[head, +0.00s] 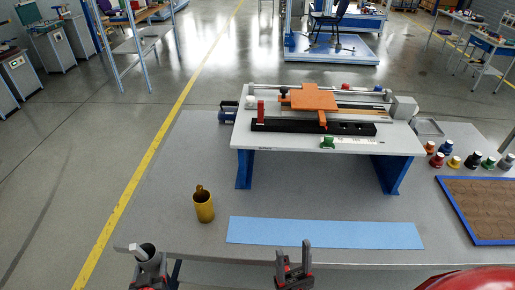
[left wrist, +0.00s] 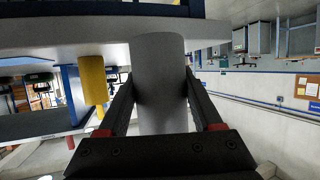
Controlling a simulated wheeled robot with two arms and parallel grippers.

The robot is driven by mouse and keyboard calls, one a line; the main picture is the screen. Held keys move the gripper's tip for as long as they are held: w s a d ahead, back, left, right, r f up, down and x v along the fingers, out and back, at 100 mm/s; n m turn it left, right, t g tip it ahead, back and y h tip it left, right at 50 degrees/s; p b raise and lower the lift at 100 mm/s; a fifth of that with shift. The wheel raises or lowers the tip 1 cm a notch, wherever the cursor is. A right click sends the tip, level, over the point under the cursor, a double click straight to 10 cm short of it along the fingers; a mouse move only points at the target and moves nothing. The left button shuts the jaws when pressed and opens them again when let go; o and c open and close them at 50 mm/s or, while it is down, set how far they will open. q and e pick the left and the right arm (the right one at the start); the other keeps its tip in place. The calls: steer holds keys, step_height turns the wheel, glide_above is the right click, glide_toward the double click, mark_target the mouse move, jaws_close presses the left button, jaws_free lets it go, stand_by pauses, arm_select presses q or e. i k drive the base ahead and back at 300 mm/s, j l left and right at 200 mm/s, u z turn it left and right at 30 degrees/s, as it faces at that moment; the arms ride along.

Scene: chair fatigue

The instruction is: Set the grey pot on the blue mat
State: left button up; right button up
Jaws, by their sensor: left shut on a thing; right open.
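The grey pot (head: 151,258) is at the front left corner of the table, with its dark opening facing up and a pale piece by its rim. My left gripper (head: 150,271) is shut on the pot. In the left wrist view the pot (left wrist: 158,75) is a plain grey cylinder between the two fingers. The blue mat (head: 325,233) lies flat along the table's front edge, to the right of the pot, with nothing on it. My right gripper (head: 293,268) is open and empty, just in front of the mat.
A raised bench (head: 240,135) with an orange fixture stands behind. Several small bottles (head: 454,162) and a blue-framed brown board (head: 485,208) are at right.

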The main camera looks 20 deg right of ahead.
mark_target(326, 233)
steer(key=k+z, duration=0.1)
steer(key=z, duration=0.3)
steer(key=k+z, duration=0.1)
steer(key=z, duration=0.3)
steer(key=k+l+z, duration=0.1)
steer(key=z, duration=0.3)
steer(key=j+z, duration=0.4)
steer(key=k+j+z, duration=0.2)
steer(key=z, duration=0.2)
steer(key=k+j+z, duration=0.15)
steer(key=j+z, duration=0.25)
steer(key=j, duration=0.6)
steer(key=i, duration=0.05)
